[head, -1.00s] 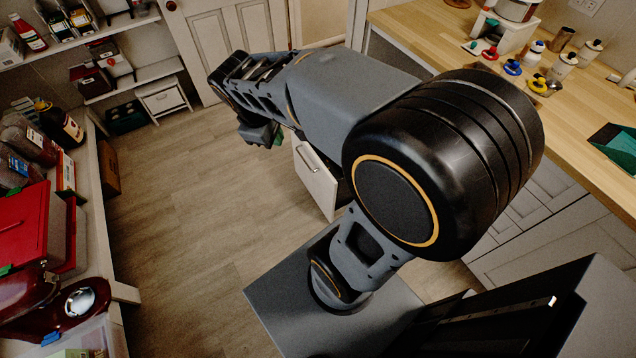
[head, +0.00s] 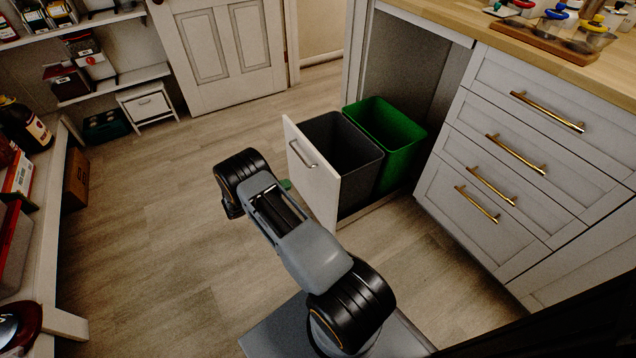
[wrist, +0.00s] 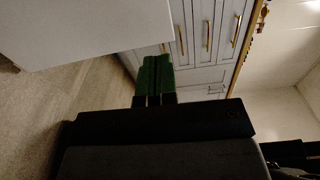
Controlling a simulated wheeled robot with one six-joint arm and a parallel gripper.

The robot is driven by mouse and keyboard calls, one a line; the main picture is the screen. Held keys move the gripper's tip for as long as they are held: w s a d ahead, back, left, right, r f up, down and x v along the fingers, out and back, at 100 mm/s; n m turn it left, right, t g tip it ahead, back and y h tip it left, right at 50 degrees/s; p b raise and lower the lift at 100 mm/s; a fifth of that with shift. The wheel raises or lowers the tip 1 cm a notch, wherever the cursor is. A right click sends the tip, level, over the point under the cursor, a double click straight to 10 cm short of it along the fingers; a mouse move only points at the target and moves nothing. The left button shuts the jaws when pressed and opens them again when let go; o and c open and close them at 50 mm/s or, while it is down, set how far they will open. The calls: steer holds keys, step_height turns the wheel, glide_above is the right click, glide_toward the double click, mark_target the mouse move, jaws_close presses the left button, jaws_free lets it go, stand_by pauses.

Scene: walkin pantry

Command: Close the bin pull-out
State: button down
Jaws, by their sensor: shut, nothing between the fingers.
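The bin pull-out stands open from under the counter in the head view. Its white front panel (head: 315,182) has a metal bar handle (head: 303,155) and faces left. Behind the panel are a dark grey bin (head: 343,143) and a green bin (head: 392,130), the green one deeper in the cabinet opening. My gripper (head: 286,184) is mostly hidden behind my arm, with a green fingertip showing just left of the panel. In the wrist view, my gripper's green fingers (wrist: 155,76) are together and empty. The white panel (wrist: 80,28) shows at upper left there, apart from the fingers.
A drawer cabinet (head: 530,150) with brass handles stands right of the pull-out, under a wooden counter (head: 480,28). Shelving (head: 50,215) lines the left side, with a cardboard box (head: 76,180) beside it. Open floor (head: 160,240) lies left of the panel.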

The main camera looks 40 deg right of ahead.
steer(key=f, duration=0.2)
steer(key=b, duration=0.4)
glide_toward(325, 170)
steer(key=shift+n, duration=0.4)
steer(key=d, duration=0.4)
steer(key=s+d, duration=0.1)
steer(key=d, duration=0.2)
steer(key=shift+s+f, duration=0.15)
steer(key=shift+f, duration=0.05)
steer(key=shift+d, duration=0.2)
steer(key=shift+d, duration=0.15)
